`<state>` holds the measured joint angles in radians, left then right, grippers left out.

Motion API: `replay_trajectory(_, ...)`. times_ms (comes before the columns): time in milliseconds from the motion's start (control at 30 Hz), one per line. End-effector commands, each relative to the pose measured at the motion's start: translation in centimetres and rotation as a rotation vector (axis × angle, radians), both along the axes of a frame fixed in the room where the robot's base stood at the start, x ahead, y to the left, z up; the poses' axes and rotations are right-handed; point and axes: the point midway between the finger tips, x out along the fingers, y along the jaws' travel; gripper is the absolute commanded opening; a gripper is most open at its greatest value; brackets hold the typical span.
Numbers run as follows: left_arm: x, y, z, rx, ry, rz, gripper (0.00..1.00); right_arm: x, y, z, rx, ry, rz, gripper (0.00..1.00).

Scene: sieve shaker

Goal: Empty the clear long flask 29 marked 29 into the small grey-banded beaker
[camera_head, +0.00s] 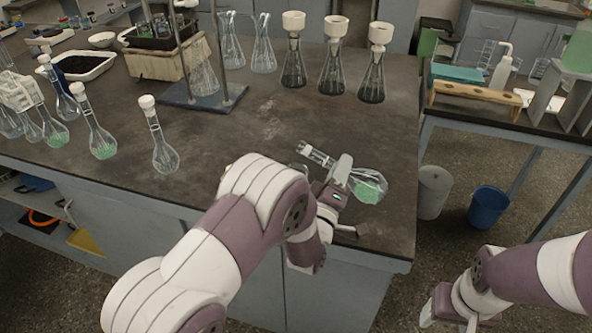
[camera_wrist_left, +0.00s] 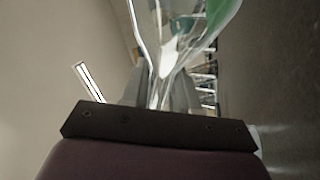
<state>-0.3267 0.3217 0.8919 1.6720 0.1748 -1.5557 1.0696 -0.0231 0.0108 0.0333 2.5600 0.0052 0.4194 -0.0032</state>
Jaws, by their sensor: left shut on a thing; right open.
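My left gripper (camera_head: 341,172) is shut on the neck of a clear long-necked flask (camera_head: 368,188) with green contents in its bulb. The flask is tilted over on its side above the bench's front right, its white-banded mouth to the upper left and its bulb to the lower right. It also fills the top of the left wrist view (camera_wrist_left: 182,45). I cannot read a 29 on it. A small glass rim (camera_head: 298,169) shows below the mouth, mostly hidden by my arm; I cannot tell whether it is the grey-banded beaker. My right gripper (camera_head: 442,308) is open and empty beyond the bench, at the lower right.
Similar capped flasks (camera_head: 165,157) stand at the left of the dark bench (camera_head: 240,140), some with green contents. Several white-topped conical flasks (camera_head: 333,75) stand at the back, right of a blue-based stand (camera_head: 205,97). The bench's middle is clear. Bins (camera_head: 488,207) stand on the floor at right.

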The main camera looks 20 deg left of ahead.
Motion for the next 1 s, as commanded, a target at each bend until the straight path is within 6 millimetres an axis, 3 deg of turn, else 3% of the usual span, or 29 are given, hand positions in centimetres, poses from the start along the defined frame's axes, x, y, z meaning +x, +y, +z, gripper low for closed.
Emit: replay_trajectory(1000, -0.01, -0.36, -0.85, -0.138, 0.003, -0.001, 0.0, 0.0, 0.0, -0.97, 0.0, 0.0, 0.0, 0.66)
